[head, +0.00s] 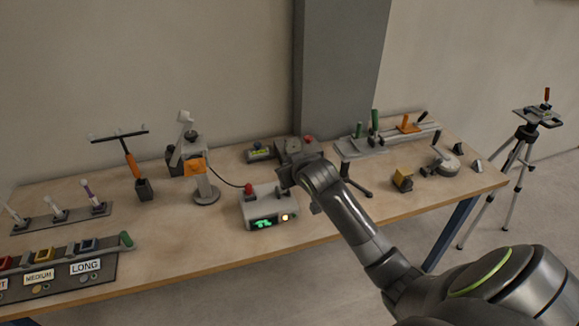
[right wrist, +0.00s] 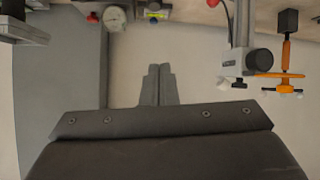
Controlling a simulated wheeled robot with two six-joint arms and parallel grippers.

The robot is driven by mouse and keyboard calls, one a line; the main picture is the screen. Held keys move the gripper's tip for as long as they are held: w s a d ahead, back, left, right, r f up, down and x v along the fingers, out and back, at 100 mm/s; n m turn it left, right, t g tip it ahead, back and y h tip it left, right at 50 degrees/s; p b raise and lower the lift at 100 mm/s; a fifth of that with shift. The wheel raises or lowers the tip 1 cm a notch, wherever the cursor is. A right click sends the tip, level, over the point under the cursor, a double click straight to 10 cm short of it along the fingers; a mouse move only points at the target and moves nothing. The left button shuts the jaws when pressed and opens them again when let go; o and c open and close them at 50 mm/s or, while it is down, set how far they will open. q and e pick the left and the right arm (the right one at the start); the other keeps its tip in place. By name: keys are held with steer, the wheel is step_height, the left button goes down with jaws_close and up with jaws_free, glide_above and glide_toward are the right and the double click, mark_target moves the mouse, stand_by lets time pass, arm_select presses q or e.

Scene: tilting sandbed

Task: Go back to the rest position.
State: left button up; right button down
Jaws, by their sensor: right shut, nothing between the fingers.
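My right arm comes into the head view from the lower right and reaches over the bench. My right gripper (head: 296,178) is at the back edge of the grey box with a green display (head: 266,207), partly hidden by my own wrist. In the right wrist view its two fingers (right wrist: 157,85) are together, with nothing between them. Whether it touches the box cannot be told. My left gripper is in neither view.
The wooden bench (head: 225,240) holds a labelled tray (head: 70,277), a lamp-like stand (head: 205,190), an orange-handled tool (head: 131,162) and a rail fixture (head: 390,138). A grey column (head: 338,65) stands behind. A tripod (head: 520,150) stands at right. Floor in front is clear.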

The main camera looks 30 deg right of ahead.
steer(key=shift+s, duration=0.1)
steer(key=s+a+f+g, duration=0.1)
steer(key=s+f+g, duration=0.1)
steer(key=s+f, duration=0.4)
steer(key=s+a+f+g, duration=0.1)
steer(key=s+f, duration=0.2)
steer(key=s, duration=0.6)
steer(key=s+a+f+g, duration=0.1)
steer(key=s+f+g, duration=0.1)
steer(key=s, duration=1)
steer(key=s+a+f+g, duration=0.1)
steer(key=s+g, duration=0.2)
steer(key=s, duration=0.8)
step_height(320, 180, down, 28)
steer(key=d+g+b, duration=0.1)
steer(key=b, duration=0.2)
steer(key=s+a+f+g+b, duration=0.1)
steer(key=s+f+b, duration=0.1)
steer(key=s+f, duration=1.3)
steer(key=shift+f+y, duration=0.4)
steer(key=shift+f, duration=0.7)
steer(key=shift+a, duration=0.1)
